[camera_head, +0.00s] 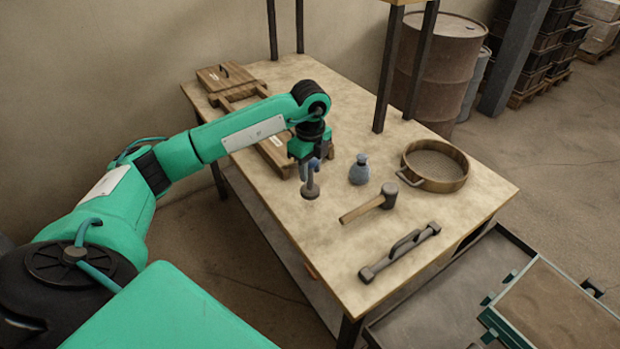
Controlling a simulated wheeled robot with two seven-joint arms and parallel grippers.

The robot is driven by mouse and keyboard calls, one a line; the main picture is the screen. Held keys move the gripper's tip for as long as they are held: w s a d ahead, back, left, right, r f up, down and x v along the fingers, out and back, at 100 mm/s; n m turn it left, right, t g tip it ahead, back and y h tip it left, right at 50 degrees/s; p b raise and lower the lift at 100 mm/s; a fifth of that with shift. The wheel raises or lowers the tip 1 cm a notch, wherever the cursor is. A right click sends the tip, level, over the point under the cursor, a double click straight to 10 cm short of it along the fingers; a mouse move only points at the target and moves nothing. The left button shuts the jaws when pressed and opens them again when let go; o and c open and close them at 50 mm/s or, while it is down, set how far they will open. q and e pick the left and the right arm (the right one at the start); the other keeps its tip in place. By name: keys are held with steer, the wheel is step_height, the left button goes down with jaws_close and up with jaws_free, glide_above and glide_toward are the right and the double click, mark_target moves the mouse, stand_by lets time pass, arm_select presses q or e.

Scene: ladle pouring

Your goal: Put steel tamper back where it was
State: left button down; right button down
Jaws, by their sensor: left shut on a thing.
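The steel tamper (310,188) is a short grey post with a round flat foot. My left gripper (311,165) is shut on its upper part and holds it upright, foot down, near the table's left edge. I cannot tell whether the foot touches the table (338,235) or hangs just above it. The gripper hides the tamper's top. My right gripper is not in view.
Wooden boxes (235,88) lie behind my left arm. Dark posts (385,80) rise from the table's back.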

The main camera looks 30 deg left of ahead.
mark_target(310, 188)
arm_select(q)
step_height(310, 188, down, 4)
steer(key=shift+f, duration=0.1)
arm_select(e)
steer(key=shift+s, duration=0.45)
arm_select(q)
steer(key=shift+f, duration=0.1)
